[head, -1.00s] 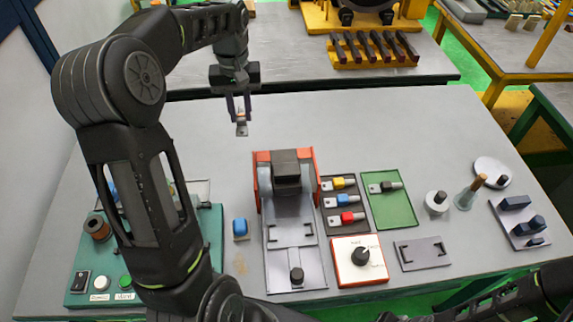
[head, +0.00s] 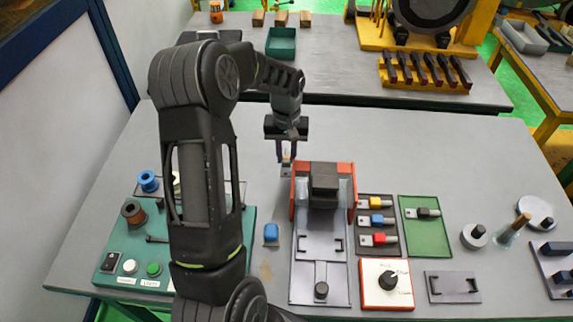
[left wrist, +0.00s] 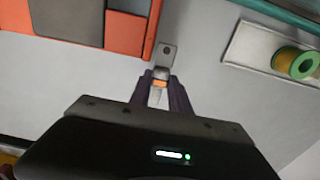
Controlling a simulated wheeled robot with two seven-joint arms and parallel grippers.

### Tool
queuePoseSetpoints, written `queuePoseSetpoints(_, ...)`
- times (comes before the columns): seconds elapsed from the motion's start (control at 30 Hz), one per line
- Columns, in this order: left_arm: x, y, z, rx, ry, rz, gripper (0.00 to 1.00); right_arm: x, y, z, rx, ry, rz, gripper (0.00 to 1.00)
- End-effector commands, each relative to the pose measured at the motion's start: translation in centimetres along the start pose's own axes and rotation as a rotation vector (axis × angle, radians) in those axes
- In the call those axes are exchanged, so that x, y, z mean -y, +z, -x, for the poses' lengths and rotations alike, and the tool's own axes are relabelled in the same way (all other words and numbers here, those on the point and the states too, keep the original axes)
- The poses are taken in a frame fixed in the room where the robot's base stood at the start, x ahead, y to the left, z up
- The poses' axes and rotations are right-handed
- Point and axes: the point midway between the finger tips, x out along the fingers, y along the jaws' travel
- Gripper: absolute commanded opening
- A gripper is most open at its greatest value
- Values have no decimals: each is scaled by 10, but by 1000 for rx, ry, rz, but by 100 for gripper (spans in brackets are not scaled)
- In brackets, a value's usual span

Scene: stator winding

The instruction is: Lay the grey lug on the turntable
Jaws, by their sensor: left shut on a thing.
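My left gripper (left wrist: 160,92) is shut on a small lug with a flat metal tongue with a hole (left wrist: 167,50) and an orange band. In the head view, this gripper (head: 287,157) is just behind and left of the orange-sided machine (head: 348,190). A dark grey lug (head: 424,212) lies on the green tray (head: 428,240). A white round disc (head: 546,203), possibly the turntable, lies at the right with a dark piece on it. My right gripper is not in view.
A dark tray (head: 361,249) with several coloured lugs sits beside the machine. A selector box (head: 372,293) and a grey plate (head: 440,290) stand in front. A teal control panel (head: 185,280) is at left. The table's back left is clear.

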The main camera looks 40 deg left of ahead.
Motion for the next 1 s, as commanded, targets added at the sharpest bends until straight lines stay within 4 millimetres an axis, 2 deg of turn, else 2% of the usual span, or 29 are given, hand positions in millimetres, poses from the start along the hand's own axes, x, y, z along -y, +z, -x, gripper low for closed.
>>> queuePoseSetpoints(0.17,0,1,-20,3,-1,-1,0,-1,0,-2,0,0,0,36)
queuePoseSetpoints(0.2,0,1,-30,3,-1,-1,0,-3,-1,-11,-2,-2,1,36)
queuePoseSetpoints(0.3,0,0,-44,1,0,-1,0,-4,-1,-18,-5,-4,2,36)
queuePoseSetpoints(0.77,0,0,-49,0,0,0,0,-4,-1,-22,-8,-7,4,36)
queuePoseSetpoints(0.8,0,0,-48,0,0,0,25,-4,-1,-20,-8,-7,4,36)
queuePoseSetpoints(1.0,0,0,-47,0,0,0,42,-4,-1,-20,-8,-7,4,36)
